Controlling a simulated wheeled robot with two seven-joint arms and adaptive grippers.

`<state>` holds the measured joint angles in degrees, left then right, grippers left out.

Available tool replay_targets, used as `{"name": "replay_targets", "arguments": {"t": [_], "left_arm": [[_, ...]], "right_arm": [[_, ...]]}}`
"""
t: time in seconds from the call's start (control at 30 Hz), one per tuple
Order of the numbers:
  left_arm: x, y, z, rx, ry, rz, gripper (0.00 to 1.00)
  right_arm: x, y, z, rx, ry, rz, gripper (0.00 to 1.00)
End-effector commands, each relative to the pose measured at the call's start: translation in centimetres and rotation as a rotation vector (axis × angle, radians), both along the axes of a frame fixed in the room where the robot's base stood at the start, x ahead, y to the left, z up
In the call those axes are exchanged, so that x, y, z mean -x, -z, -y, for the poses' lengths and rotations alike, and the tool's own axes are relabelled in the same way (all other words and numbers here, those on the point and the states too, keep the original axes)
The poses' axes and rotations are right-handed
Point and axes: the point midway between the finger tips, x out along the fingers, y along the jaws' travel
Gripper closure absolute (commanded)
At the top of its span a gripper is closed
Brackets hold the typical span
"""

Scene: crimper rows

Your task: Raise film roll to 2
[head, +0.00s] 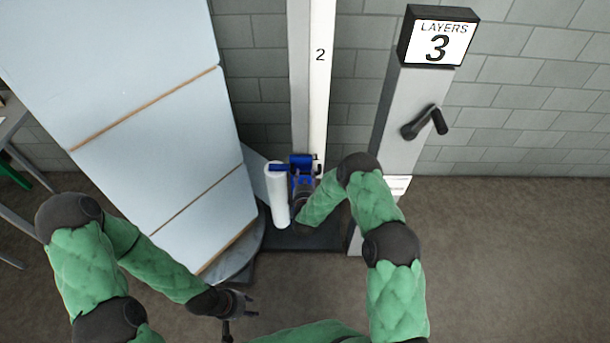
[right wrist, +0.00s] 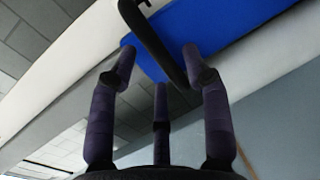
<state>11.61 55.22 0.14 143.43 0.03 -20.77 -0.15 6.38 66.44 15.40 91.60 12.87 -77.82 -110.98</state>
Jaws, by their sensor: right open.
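The white film roll (head: 277,197) stands upright at the foot of the mast, beside a blue carriage (head: 300,160). The mast (head: 319,95) carries a printed 2 (head: 320,55) well above the carriage. My right gripper (head: 304,183) is just below the carriage, partly hidden by its own wrist. In the right wrist view its fingers (right wrist: 160,62) are spread, with a black curved handle (right wrist: 153,40) close in front of or between them and the blue carriage (right wrist: 225,35) behind; contact cannot be told. My left gripper (head: 242,304) is low and away from the roll, apparently empty.
A tall load of pale blue panels (head: 160,130) stands left of the roll on a round grey base (head: 242,250). Floor at right is clear.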

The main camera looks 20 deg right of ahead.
Motion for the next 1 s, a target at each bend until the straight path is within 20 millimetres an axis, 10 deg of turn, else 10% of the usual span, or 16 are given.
{"name": "replay_targets", "arguments": {"t": [0.6,0.77,1.0], "left_arm": [[0.0,1.0,0.0,0.000,0.000,0.000,0.60],[0.0,1.0,0.0,0.000,0.000,0.000,0.60],[0.0,1.0,0.0,0.000,0.000,0.000,0.60]], "right_arm": [[-2.8,0.6,0.8,0.000,0.000,-0.001,0.51],[-2.8,0.6,0.8,0.000,0.000,-0.001,0.97],[-2.8,0.6,0.8,-0.001,0.000,-0.002,1.00]]}}
